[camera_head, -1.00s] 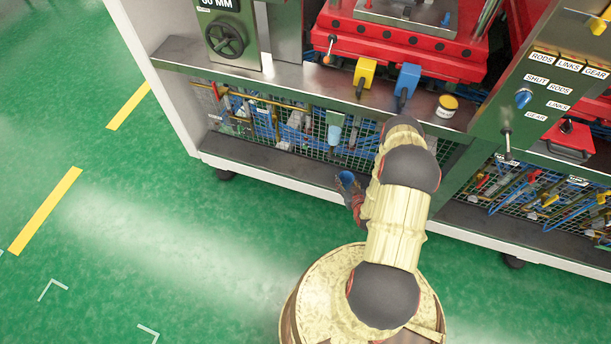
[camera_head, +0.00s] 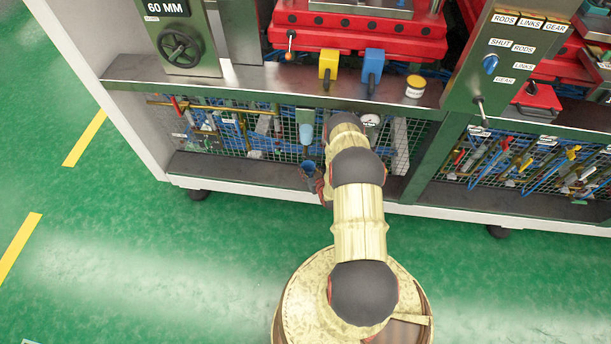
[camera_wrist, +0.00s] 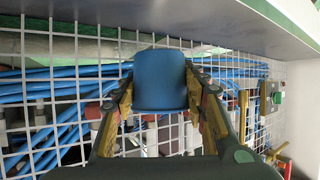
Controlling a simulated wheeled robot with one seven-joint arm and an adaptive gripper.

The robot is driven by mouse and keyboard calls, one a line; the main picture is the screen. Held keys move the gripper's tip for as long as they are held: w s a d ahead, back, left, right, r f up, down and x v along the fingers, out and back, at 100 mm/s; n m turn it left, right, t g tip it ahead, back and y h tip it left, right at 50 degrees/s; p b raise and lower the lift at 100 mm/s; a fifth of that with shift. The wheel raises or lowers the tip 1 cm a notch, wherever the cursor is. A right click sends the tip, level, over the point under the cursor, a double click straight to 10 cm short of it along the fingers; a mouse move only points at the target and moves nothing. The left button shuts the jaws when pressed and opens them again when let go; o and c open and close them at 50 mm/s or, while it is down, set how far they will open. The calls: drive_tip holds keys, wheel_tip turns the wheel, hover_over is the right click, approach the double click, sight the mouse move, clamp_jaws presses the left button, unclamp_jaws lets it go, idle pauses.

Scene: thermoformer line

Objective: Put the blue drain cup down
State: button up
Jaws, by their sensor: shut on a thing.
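The blue drain cup (camera_wrist: 160,80) is held between the two fingers of my gripper (camera_wrist: 163,98) in the wrist view, in front of a white wire mesh. In the head view the cup (camera_head: 308,168) shows as a small blue shape at the end of my arm, and my gripper (camera_head: 319,186) is mostly hidden behind the arm. The gripper is shut on the cup. The cup is near the front of the machine's lower ledge (camera_head: 235,168); I cannot tell whether it touches the ledge. A light blue cup-shaped part (camera_head: 306,133) hangs above it.
The mesh (camera_head: 270,140) with blue hoses and fittings stands behind the cup. Green floor (camera_head: 150,260) lies clear at left.

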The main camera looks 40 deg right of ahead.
sight(305, 168)
drive_tip(key=shift+w+d+f+b, duration=0.15)
drive_tip(key=shift+w+f+b, duration=0.35)
drive_tip(key=shift+w+f, duration=0.6)
drive_tip(key=shift+f+b, duration=0.65)
drive_tip(key=shift+f, duration=0.95)
drive_tip(key=shift+f, duration=0.1)
drive_tip(key=o, duration=1)
drive_tip(key=shift+c, duration=0.2)
drive_tip(key=p+v, duration=0.4)
drive_tip(key=v, duration=0.8)
